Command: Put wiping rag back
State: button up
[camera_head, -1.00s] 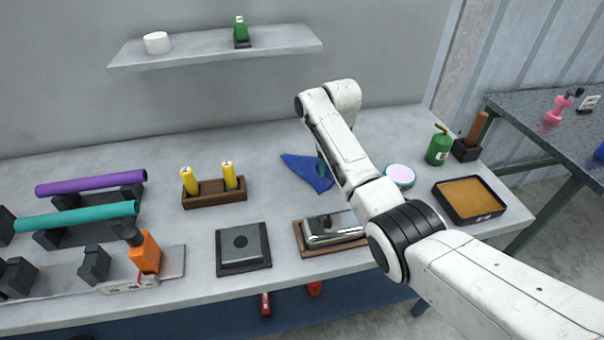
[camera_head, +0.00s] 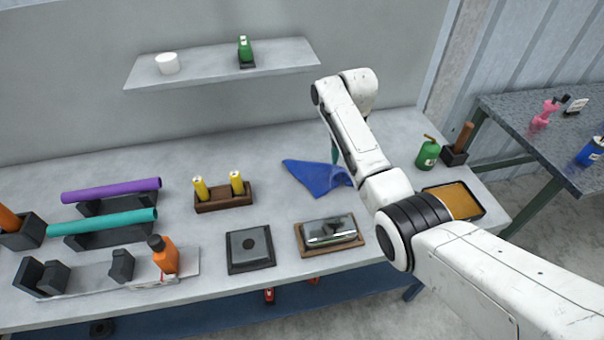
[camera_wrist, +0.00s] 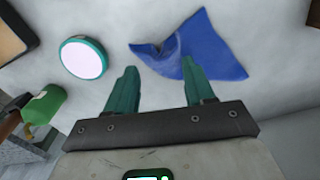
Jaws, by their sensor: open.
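The wiping rag, a crumpled blue cloth (camera_head: 317,176), lies on the grey workbench behind the metal block; it also shows in the wrist view (camera_wrist: 205,50). My gripper is open with two teal fingers (camera_wrist: 157,90) in the wrist view, and nothing is between them. The right finger's tip is close to the cloth's lower edge in that view; I cannot tell whether it touches. In the head view my gripper (camera_head: 335,152) is mostly hidden behind my arm, beside the right part of the cloth.
A round teal-rimmed disc (camera_wrist: 84,58) and a green can (camera_head: 428,154) are near my gripper. An orange-filled tray (camera_head: 482,212) is at the right, a shiny block (camera_head: 331,230) in front. A wooden holder with yellow cylinders (camera_head: 224,202) is left of the cloth. Bare bench lies around the cloth.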

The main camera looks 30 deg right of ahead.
jog(key=shift+c, duration=0.5)
jog(key=shift+w+d+f, duration=0.1)
jog(key=shift+d+f, duration=0.1)
jog(key=shift+f, duration=0.05)
jog(key=c, duration=0.3)
jog(key=d+f, duration=0.2)
jog(key=shift+w+f, duration=0.3)
jog(key=shift+w, duration=0.1)
jog(key=c, duration=0.6)
jog(key=shift+f, duration=1.55)
notch_tip(320, 180, down, 4)
jog(key=b, duration=0.4)
jog(key=shift+f, duration=0.1)
